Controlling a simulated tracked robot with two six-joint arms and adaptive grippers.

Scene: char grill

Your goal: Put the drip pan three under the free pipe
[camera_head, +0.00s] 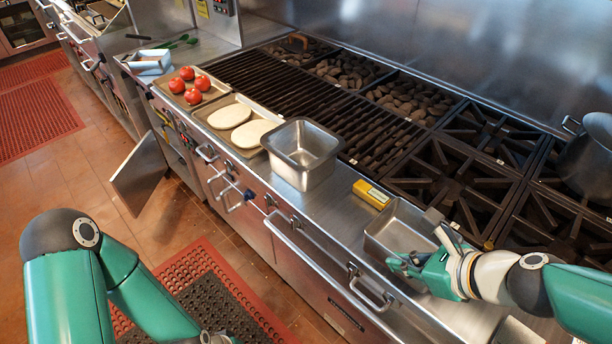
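A shallow rectangular steel pan (381,239) sits on the counter's front ledge at the right. A deeper square steel pan (318,174) stands to its left, upright and empty. I cannot tell which one is drip pan three. My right gripper (418,246) is at the near right side of the shallow pan and covers part of it. Its fingers look close to or touching the rim, but their grip is unclear. Only a bit of my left gripper (213,339) shows at the bottom edge, away from the counter. I cannot make out the free pipe.
A tray of tomatoes (221,89) and a tray with two flatbreads (217,136) line the counter to the left. A yellow box (371,194) lies behind the shallow pan. The grill grates and burners (449,177) are behind, with a pot (588,165) at right. A cabinet door (139,176) hangs open.

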